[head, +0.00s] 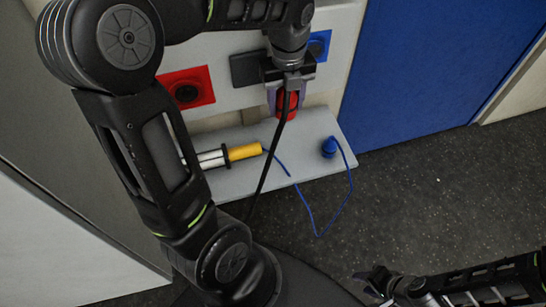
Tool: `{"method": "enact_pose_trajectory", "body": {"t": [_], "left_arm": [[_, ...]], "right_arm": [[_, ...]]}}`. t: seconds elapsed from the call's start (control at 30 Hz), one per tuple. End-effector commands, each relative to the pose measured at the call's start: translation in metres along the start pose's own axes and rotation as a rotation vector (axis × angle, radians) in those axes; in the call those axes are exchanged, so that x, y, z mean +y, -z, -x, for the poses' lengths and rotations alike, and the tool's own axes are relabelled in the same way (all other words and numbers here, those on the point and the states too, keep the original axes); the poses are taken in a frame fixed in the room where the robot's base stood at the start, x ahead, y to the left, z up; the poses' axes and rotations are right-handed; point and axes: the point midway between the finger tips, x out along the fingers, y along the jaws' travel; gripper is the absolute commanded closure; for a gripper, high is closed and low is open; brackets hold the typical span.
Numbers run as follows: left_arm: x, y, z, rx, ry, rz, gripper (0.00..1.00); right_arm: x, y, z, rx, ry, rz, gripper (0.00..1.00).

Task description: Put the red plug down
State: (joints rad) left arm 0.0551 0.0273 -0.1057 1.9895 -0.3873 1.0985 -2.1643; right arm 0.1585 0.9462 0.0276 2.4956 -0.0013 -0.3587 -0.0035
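The red plug (287,107) is upright between the two fingers of my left gripper (288,99), which is shut on it. It shows in front of the lower panel, by the back of the grey shelf (240,184). I cannot tell whether its bottom touches the shelf. A thin black cable runs down from the plug across the shelf and over its front edge. My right gripper (377,284) is low in the picture, away from the shelf; its finger opening is unclear.
A blue plug (329,147) stands on the shelf at the right; its blue cable loops over the edge. A yellow-ended cylinder (243,152) lies at the left. The panel bears a red socket (187,91), a dark plate (246,69) and a blue socket (319,45).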

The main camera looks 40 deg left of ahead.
Motion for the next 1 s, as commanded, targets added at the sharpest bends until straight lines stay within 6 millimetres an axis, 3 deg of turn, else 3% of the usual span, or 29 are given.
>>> {"method": "enact_pose_trajectory", "body": {"t": [0.7,0.83,1.0], "left_arm": [[0.001,0.001,-0.2,0.003,-0.004,0.0,1.0],[0.0,0.001,-0.218,0.001,-0.001,0.0,1.0],[0.0,0.0,-0.222,0.0,0.001,0.0,1.0]], "right_arm": [[0.012,0.0,-0.03,0.0,0.0,0.0,0.64],[0.013,0.0,-0.032,0.0,0.0,0.0,0.64],[0.013,0.0,-0.032,0.0,0.0,0.0,0.64]]}}
